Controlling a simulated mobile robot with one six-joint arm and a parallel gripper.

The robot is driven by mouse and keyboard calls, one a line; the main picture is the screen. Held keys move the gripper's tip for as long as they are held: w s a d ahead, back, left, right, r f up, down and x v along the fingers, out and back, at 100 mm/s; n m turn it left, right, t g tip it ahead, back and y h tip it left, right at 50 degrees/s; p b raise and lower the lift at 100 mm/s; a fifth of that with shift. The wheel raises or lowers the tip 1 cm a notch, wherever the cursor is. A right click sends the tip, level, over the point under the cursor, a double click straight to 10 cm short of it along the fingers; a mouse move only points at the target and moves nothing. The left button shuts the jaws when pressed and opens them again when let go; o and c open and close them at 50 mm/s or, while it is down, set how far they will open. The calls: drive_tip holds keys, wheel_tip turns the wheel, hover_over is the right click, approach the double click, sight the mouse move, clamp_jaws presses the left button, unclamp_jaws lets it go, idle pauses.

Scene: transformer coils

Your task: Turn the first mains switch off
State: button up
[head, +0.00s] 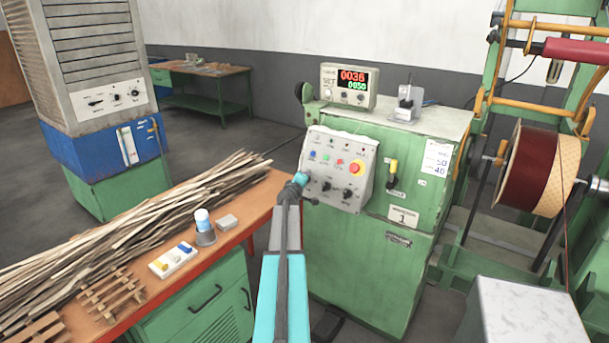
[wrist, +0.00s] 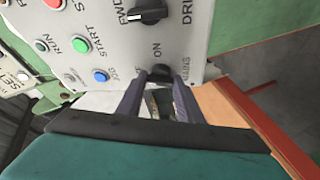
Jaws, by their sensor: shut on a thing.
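The mains switch (wrist: 160,72) is a black knob on the grey control panel (wrist: 205,22), with the labels "ON" and "MAINS" beside it in the wrist view. My gripper (wrist: 158,84) has its two dark fingers on either side of this knob and is shut on it. The knob's exact angle is hard to tell, as the fingers cover part of it. In the head view my gripper (head: 302,179) reaches the lower left of the sloping control panel (head: 340,150) on the green machine (head: 375,260), and hides the switch there.
The panel also carries a red emergency button (head: 356,168), coloured push buttons and other black knobs close by. A digital counter (head: 348,86) stands on top. A wooden bench (head: 262,205) with wood strips and small parts is at the left. A wire-spool stand (head: 545,170) is at the right.

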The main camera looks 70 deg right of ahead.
drive_tip(key=shift+s+r+n+y+p, duration=0.25)
drive_tip(key=shift+n+p, duration=0.65)
drive_tip(key=shift+p, duration=1.9)
drive_tip(key=n+p, duration=0.1)
drive_tip(key=p, duration=0.1)
drive_tip(key=shift+f+y+p, duration=0.1)
drive_tip(key=shift+y+p, duration=0.15)
drive_tip(key=shift+p, duration=0.05)
drive_tip(key=shift+f+p, duration=0.2)
drive_tip(key=shift+p, duration=0.2)
drive_tip(key=o, duration=1.1)
drive_tip(key=shift+w+r, duration=0.1)
drive_tip(key=shift+w, duration=0.05)
drive_tip(key=shift+a, duration=0.1)
drive_tip(key=shift+b+v, duration=2.1)
drive_tip(key=shift+v, duration=4.75)
